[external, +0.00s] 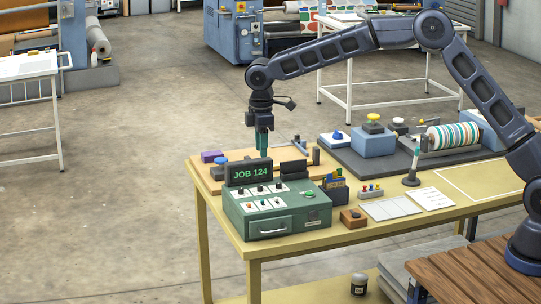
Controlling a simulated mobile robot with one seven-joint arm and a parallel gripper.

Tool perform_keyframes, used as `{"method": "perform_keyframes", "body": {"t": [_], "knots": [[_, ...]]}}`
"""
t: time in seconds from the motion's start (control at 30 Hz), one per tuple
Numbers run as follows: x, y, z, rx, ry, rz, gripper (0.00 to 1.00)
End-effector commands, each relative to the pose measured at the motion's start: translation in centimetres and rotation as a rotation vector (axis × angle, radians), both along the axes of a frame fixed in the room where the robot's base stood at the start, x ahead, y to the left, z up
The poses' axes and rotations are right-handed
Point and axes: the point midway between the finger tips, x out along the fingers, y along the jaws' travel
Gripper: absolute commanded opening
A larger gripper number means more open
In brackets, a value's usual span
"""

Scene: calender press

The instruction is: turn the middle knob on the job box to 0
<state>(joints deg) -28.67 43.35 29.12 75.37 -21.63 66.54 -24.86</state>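The job box (262,229) is a green console at the front left of the yellow table. My gripper (263,154) points down with teal fingers, just beyond the display's top edge in the picture. It appears above the knobs and apart from them. I cannot tell whether its fingers are open.
A wooden board (205,178) with small items lies behind the box. A dark card holder (335,190), a small wooden block with a dark knob (353,217) and paper sheets (392,208) lie to its right. A striped roller (455,136) stands farther right. The floor at left is clear.

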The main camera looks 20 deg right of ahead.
Motion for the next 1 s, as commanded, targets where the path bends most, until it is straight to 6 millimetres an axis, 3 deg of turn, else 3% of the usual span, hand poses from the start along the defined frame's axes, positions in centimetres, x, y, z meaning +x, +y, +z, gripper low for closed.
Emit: {"method": "perform_keyframes", "body": {"t": [0.27,0.73,1.0], "knots": [[-0.1,0.6,-2.0,0.000,0.007,0.009,0.37],[-0.1,0.5,-9.4,0.000,0.006,0.009,0.37],[-0.1,0.5,-11.2,0.000,0.005,0.009,0.37]]}}
